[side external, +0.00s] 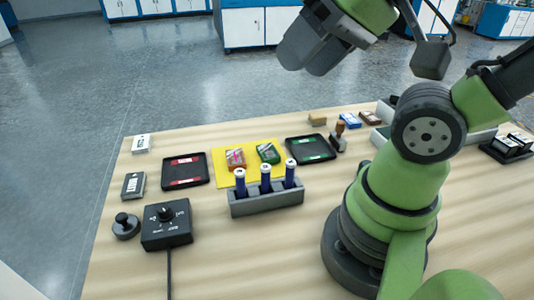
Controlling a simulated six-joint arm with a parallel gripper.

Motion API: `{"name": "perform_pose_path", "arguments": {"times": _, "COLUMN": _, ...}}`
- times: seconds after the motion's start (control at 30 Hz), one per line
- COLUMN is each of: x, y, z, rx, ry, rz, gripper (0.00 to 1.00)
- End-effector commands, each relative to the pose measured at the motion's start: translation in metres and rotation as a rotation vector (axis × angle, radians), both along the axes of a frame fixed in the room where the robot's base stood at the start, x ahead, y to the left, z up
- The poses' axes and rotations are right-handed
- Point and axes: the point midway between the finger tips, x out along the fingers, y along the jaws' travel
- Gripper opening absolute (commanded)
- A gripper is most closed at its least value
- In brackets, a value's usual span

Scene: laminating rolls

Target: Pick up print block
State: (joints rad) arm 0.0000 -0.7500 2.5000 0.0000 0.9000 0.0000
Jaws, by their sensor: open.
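Two small blocks lie on a yellow mat (222,172) on the table: one with red and orange (236,159), one green (268,153). I cannot tell which thing is the print block. My gripper (302,55) is the grey end of the arm at the top of the side view, high above and apart from the table things. It is open; its fingertips are hard to make out, and I see nothing held.
A grey rack (266,204) holds three blue rolls in front of the mat. Black trays with red (185,171) and green (310,149) labels flank the mat. A knob box (166,224) with a cable and a round black knob (126,226) sit front left. A wooden-handled stamp (338,138) stands right.

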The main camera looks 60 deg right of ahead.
Motion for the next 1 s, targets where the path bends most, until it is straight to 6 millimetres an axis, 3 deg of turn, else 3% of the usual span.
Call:
{"name": "perform_pose_path", "arguments": {"times": 0.43, "x": 0.0000, "y": 0.0000, "z": 0.0000, "rx": 0.000, "ry": 0.000, "rz": 0.000, "gripper": 0.45}}
{"name": "perform_pose_path", "arguments": {"times": 0.67, "x": 0.0000, "y": 0.0000, "z": 0.0000, "rx": 0.000, "ry": 0.000, "rz": 0.000, "gripper": 0.98}}
{"name": "perform_pose_path", "arguments": {"times": 1.0, "x": 0.0077, "y": -0.0033, "z": 0.0002, "rx": 0.019, "ry": 0.029, "rz": -0.052, "gripper": 1.00}}
